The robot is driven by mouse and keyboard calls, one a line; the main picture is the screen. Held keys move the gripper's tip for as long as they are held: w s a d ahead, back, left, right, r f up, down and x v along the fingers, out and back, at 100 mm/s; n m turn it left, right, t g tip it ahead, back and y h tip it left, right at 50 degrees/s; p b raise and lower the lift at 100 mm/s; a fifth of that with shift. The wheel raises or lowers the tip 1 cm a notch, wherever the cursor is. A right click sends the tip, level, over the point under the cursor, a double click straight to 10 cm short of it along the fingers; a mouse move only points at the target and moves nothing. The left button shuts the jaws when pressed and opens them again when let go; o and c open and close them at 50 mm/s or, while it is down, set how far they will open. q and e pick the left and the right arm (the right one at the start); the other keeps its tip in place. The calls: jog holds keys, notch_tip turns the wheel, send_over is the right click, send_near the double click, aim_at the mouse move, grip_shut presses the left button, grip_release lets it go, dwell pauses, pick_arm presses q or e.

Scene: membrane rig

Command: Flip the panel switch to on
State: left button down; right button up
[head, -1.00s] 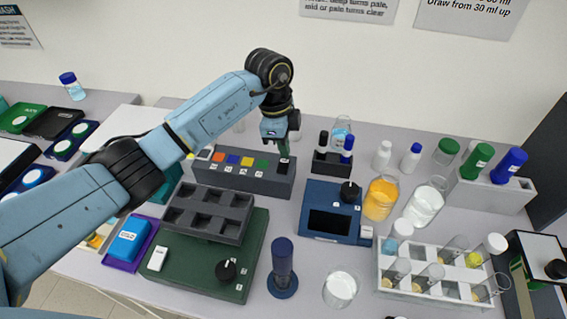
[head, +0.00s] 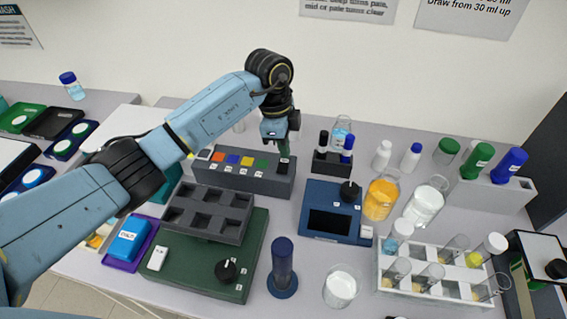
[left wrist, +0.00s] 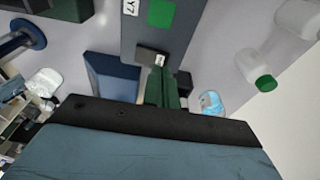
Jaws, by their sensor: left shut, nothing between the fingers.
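The grey panel (head: 240,182) stands on the bench with a row of coloured squares along its top. A small dark switch (head: 283,168) with a white label sits at its right end. It also shows in the left wrist view (left wrist: 146,56), just beyond the fingertips. My left gripper (head: 284,152) is above that end of the panel, pointing down with its green fingers shut and empty. In the left wrist view the shut fingers (left wrist: 162,80) are at or very near the switch; I cannot tell whether they touch it. The switch's position is not clear. My right gripper is not in view.
A black holder with vials (head: 330,162) stands close to the right of the panel. A blue device (head: 330,225) with a dark knob is in front of it. A dark rack on a green base (head: 205,262) stands in front of the panel. The wall is behind.

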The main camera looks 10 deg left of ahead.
pick_arm(q)
jog(key=shift+f+b, duration=0.35)
jog(key=shift+f, duration=0.5)
jog(key=shift+r, duration=0.15)
notch_tip(320, 180, up, 7)
jog(key=p, duration=0.6)
jog(key=shift+p, duration=0.3)
jog(key=shift+s, duration=0.1)
dwell(0.3)
